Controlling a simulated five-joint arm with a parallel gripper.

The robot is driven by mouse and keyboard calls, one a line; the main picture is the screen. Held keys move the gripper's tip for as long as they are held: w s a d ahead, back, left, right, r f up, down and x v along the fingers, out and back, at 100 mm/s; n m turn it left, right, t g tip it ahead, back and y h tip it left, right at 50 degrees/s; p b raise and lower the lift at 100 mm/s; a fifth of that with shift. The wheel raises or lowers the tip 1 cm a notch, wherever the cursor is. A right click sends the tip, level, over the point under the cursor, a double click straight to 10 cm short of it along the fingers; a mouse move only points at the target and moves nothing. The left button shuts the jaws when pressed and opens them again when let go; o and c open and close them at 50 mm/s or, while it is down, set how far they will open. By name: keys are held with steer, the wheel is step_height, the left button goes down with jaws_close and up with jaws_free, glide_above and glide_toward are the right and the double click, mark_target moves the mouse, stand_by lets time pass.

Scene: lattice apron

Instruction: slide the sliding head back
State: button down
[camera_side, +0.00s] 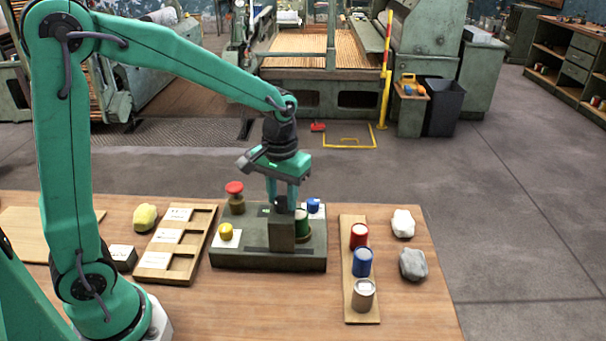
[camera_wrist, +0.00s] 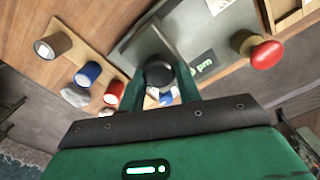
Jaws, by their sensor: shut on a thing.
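The sliding head (camera_side: 282,231) is a grey-brown upright block with a dark round knob on top. It stands on a dark grey base unit (camera_side: 235,257), near the middle of its length. My gripper (camera_side: 281,199) points down from above and is shut on the knob. In the wrist view, the dark knob (camera_wrist: 159,77) sits between the two green fingers of my gripper (camera_wrist: 161,84). My fingers hide part of the knob in the side view. The block partly hides a green cylinder (camera_side: 303,222) beside it.
To the right, a wooden board (camera_side: 351,313) holds red, blue and grey-brown cans. To the left lies a wooden tray (camera_side: 205,238) with white cards.

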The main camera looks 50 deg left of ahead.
steer(key=s+a, duration=0.4)
steer(key=c, duration=1)
jaws_free()
steer(key=shift+o, duration=0.2)
steer(key=shift+r, duration=0.1)
step_height(320, 180, up, 8)
steer(key=shift+s, duration=0.1)
